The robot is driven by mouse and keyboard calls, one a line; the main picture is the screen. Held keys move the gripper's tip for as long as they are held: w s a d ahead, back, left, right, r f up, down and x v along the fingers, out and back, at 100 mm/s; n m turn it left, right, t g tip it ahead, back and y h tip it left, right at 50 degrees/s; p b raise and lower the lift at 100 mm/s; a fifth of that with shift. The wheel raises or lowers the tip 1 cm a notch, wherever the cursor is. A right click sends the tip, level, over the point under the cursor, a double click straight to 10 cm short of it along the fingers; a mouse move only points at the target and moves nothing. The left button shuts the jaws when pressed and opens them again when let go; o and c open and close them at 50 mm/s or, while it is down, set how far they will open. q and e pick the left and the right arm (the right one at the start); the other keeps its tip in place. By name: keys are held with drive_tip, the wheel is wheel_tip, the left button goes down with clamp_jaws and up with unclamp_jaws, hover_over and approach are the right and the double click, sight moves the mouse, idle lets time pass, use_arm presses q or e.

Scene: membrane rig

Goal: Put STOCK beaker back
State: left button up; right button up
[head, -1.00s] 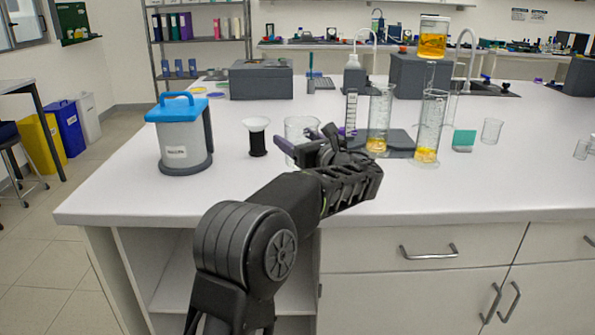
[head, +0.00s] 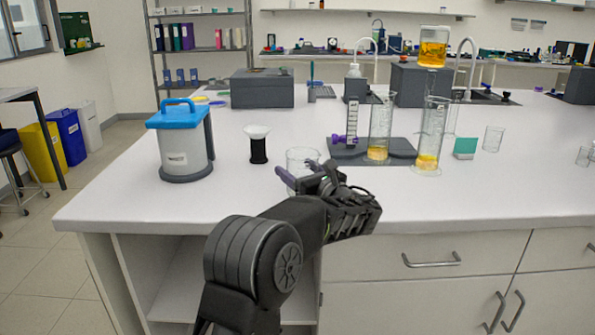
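A clear glass beaker (head: 302,158) is near the front of the white bench, with no label or liquid visible. My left gripper (head: 302,177) has its purple-grey fingers at the beaker's sides and appears shut on it. The wrist and fingers hide its lower part, so I cannot tell whether it touches the bench. My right gripper is not in view.
A black holder with a white funnel (head: 258,147) and a blue-lidded container (head: 182,140) stand left.

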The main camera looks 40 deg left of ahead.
use_arm(q)
drive_tip(key=o, duration=1.7)
drive_tip(key=v, duration=1)
drive_tip(key=shift+d, duration=0.35)
drive_tip(key=shift+s+d, duration=0.4)
drive_tip(key=shift+d, duration=0.15)
